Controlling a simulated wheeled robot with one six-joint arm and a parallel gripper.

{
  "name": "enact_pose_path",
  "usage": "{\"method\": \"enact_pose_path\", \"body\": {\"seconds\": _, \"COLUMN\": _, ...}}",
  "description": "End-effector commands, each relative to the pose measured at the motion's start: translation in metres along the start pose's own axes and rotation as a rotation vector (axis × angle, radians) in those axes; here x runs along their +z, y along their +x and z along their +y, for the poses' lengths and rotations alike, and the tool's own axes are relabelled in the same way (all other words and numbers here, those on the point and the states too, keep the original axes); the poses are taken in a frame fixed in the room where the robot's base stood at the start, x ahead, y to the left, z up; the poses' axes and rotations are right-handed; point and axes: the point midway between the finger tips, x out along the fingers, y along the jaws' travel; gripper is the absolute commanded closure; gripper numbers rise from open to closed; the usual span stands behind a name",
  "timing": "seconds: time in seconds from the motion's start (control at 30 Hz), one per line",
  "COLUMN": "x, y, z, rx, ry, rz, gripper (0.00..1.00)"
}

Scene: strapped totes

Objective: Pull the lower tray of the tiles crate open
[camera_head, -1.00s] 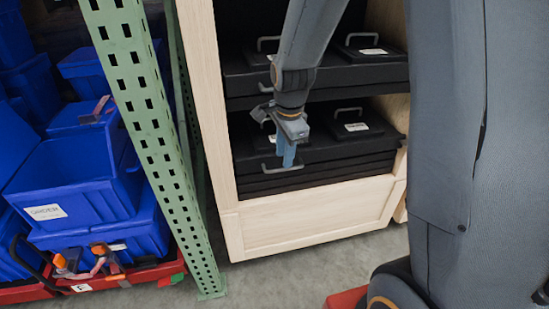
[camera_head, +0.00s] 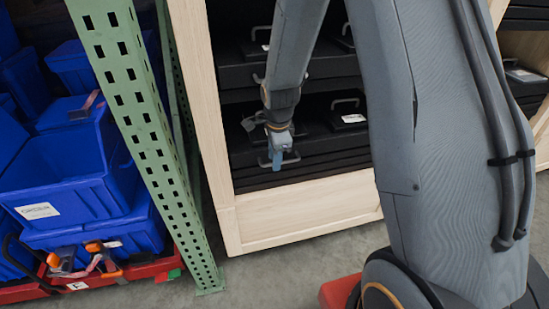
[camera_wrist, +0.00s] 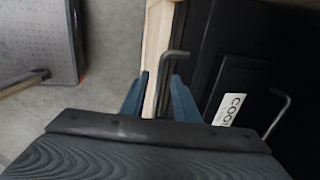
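A pale wooden cabinet (camera_head: 300,213) holds black trays on two levels. The lower black tray (camera_head: 325,155) has a grey bar handle at its front, and it appears to sit inside the cabinet. My gripper (camera_head: 277,158) points down at that front handle. In the wrist view my gripper's two blue fingers (camera_wrist: 158,88) stand apart, with a grey bar handle (camera_wrist: 172,80) showing between them. I cannot tell whether they touch it. A white label (camera_wrist: 233,104) starting "COO" is on the black surface. No label reading tiles is legible.
A green perforated post (camera_head: 150,130) stands left of the cabinet. Blue totes (camera_head: 85,195) sit on a red base (camera_head: 120,273) with orange clamps (camera_head: 104,262). The upper black tray (camera_head: 335,70) lies above the lower one.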

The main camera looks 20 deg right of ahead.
Motion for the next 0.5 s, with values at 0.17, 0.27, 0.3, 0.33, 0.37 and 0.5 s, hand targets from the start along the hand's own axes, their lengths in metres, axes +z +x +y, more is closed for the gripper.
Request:
{"method": "enact_pose_path", "body": {"seconds": 0.17, "x": 0.0004, "y": 0.0004, "z": -0.0001, "rx": 0.000, "ry": -0.001, "rz": 0.000, "gripper": 0.72}}
{"method": "enact_pose_path", "body": {"seconds": 0.27, "x": 0.0005, "y": 0.0003, "z": -0.0001, "rx": 0.000, "ry": -0.001, "rz": 0.000, "gripper": 0.80}}
{"method": "enact_pose_path", "body": {"seconds": 0.3, "x": 0.0005, "y": 0.0002, "z": -0.0001, "rx": 0.000, "ry": -0.001, "rz": 0.000, "gripper": 0.87}}
{"method": "enact_pose_path", "body": {"seconds": 0.33, "x": 0.0006, "y": 0.0002, "z": -0.0001, "rx": 0.000, "ry": -0.001, "rz": 0.000, "gripper": 0.92}}
{"method": "enact_pose_path", "body": {"seconds": 0.37, "x": 0.0006, "y": 0.0002, "z": -0.0001, "rx": 0.000, "ry": -0.001, "rz": 0.000, "gripper": 0.97}}
{"method": "enact_pose_path", "body": {"seconds": 0.5, "x": 0.0006, "y": 0.0002, "z": -0.0001, "rx": 0.000, "ry": -0.001, "rz": 0.000, "gripper": 1.00}}
